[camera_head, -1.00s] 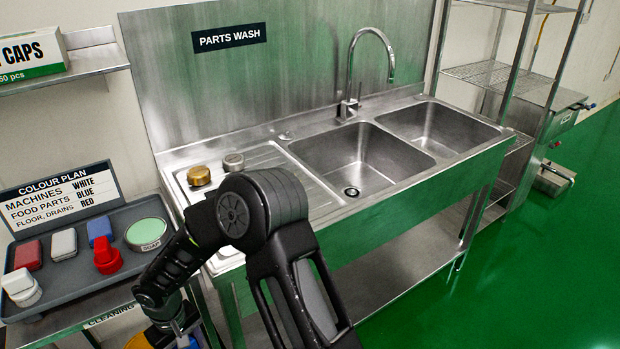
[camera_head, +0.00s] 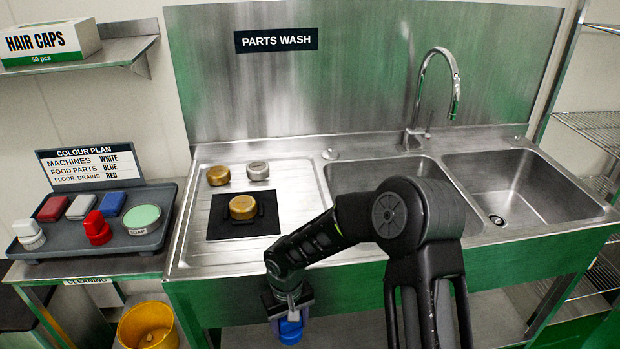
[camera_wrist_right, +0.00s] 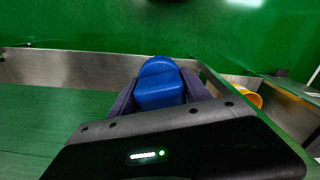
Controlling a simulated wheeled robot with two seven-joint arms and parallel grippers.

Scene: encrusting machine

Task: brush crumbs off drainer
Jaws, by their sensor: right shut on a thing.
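The drainer (camera_head: 190,243) is the ribbed steel surface left of the sink bowls. On it lies a black square mat (camera_head: 222,230) with a gold round part (camera_head: 242,207) on it. Crumbs are too small to make out. My right gripper (camera_head: 286,304) is shut on a blue brush (camera_head: 290,329), hanging in front of the sink unit's front edge, below the drainer's level. The right wrist view shows the blue brush (camera_wrist_right: 160,88) between the fingers; its bristles are not clear. My left gripper is not in view.
Another gold part (camera_head: 218,175) and a silver part (camera_head: 258,170) stand at the drainer's back. A grey tray (camera_head: 152,240) at left holds red and white brushes, several coloured blocks and a soap tin. A yellow bucket (camera_head: 150,328) is below. The tap (camera_head: 455,100) rises behind the bowls.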

